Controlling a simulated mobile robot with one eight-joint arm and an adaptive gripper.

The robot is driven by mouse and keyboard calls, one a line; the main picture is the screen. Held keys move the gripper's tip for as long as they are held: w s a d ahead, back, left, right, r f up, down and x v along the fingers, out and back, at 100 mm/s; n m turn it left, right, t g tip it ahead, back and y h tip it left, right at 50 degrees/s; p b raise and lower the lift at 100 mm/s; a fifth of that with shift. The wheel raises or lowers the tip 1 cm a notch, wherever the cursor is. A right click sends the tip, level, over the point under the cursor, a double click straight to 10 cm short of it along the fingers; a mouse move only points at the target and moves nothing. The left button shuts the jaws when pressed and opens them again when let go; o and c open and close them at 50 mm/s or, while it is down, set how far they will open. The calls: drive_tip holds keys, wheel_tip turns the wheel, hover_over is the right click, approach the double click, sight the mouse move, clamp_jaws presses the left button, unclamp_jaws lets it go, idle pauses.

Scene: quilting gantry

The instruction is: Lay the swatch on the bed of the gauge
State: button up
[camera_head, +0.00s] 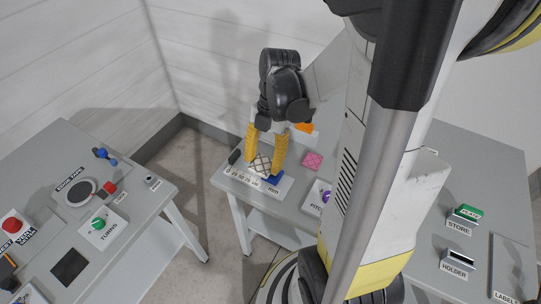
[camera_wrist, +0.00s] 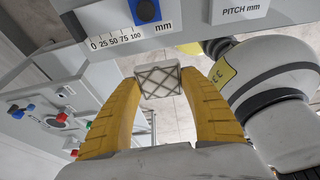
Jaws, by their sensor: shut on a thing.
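The swatch (camera_head: 260,165) is a small pale square with a dark diamond lattice. My gripper (camera_head: 263,160) is shut on it, with a yellow finger on each side. In the wrist view the swatch (camera_wrist: 158,81) sits between the fingertips, tilted. The gauge (camera_head: 259,187) is a pale plate marked 0 to 100 mm near the table's front edge, with a blue slider (camera_head: 275,179) at its right part. The gripper is over the gauge in the head view; I cannot tell whether the swatch touches it. The gauge scale (camera_wrist: 120,40) also shows at the top of the wrist view.
A pink patterned square (camera_head: 312,160) lies to the right of the gauge, with an orange piece (camera_head: 305,128) behind. A panel labelled PITCH (camera_head: 317,197) is nearby. A left table (camera_head: 140,205) carries controls. STORE (camera_head: 460,228) and HOLDER (camera_head: 457,266) stand at right.

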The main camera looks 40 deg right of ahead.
drive_tip(key=w+f+b, duration=0.1)
drive_tip(key=w+f, duration=0.1)
drive_tip(key=w, duration=0.1)
drive_tip(key=w+d+f+b, duration=0.1)
drive_tip(key=w+f, duration=0.1)
drive_tip(key=w, duration=0.2)
drive_tip(key=w+d+f+b, duration=0.1)
drive_tip(key=w+f+b, duration=0.1)
drive_tip(key=w+f, duration=0.1)
drive_tip(key=shift+w+d, duration=0.15)
drive_tip(key=shift+w, duration=0.45)
drive_tip(key=shift+f+b, duration=0.85)
drive_tip(key=shift+f, duration=1.1)
drive_tip(key=shift+f+b, duration=0.6)
drive_tip(key=shift+f, duration=0.05)
drive_tip(key=o, duration=0.8)
drive_tip(key=shift+c, duration=0.2)
drive_tip(key=shift+r, duration=0.1)
